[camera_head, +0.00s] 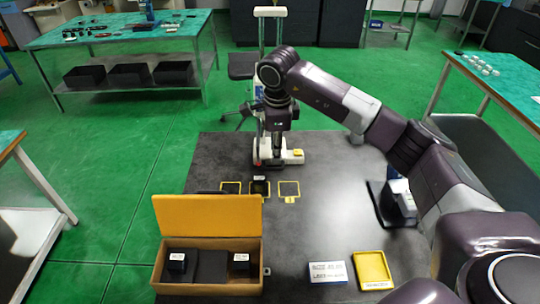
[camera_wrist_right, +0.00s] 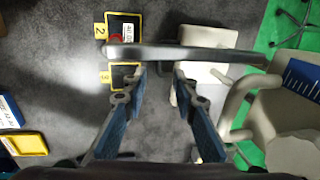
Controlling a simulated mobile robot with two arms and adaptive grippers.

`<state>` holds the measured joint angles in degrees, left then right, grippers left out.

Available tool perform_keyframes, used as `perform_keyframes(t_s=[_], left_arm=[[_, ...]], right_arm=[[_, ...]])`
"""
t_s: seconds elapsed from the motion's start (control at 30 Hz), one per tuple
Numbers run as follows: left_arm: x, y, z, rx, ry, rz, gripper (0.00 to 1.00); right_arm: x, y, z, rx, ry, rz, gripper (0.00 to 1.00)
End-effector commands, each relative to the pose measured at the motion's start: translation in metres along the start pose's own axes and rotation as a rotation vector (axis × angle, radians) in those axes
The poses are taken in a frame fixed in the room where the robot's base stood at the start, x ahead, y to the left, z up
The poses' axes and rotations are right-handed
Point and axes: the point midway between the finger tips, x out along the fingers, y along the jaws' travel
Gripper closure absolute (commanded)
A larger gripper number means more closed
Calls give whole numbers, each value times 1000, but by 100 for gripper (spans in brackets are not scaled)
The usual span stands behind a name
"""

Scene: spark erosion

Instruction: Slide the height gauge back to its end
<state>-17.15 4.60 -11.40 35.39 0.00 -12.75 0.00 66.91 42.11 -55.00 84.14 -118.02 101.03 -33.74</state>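The height gauge stands at the back of the dark table. Its pale column (camera_head: 262,35) rises behind my right arm, and its white base (camera_head: 297,157) rests on the tabletop. My right gripper (camera_head: 277,135) hangs in front of the gauge, with fingers mostly unclear there. In the right wrist view, the two blue fingers (camera_wrist_right: 158,82) are apart, with bare dark surface between them. A grey bar (camera_wrist_right: 190,53) crosses just beyond the fingertips; I cannot tell whether they touch it. A pale curved frame with a blue scale (camera_wrist_right: 304,77) shows at right. My left gripper is not in view.
Yellow-outlined marked spots (camera_head: 289,188) lie in front of the gauge. An open yellow-lidded box (camera_head: 208,287), a white label block (camera_head: 327,272) and a yellow tray (camera_head: 373,270) stand near the front. The table (camera_head: 325,215) is clear in the middle.

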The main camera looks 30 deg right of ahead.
Motion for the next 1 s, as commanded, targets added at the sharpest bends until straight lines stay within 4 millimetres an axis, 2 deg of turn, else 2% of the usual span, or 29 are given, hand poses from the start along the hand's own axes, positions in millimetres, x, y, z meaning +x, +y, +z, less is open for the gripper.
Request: perform_keyframes(t_s=[0.03, 0.17, 0.4, 0.6, 0.77, 0.87, 1.0], left_arm=[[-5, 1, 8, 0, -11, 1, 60], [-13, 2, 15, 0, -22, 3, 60], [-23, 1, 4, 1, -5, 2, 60], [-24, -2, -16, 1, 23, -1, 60], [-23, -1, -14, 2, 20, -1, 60], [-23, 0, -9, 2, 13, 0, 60], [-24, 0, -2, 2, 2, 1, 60]], right_arm=[[6, 1, 0, 0, 2, 4, 74], [27, 1, 0, 0, 2, 6, 74], [60, 1, 0, 0, 0, 3, 74], [70, 0, 0, 0, 1, 1, 74], [70, 0, 0, 0, 0, 0, 74], [70, 0, 0, -1, 0, 0, 82], [70, 0, 0, -1, 0, 0, 97]])
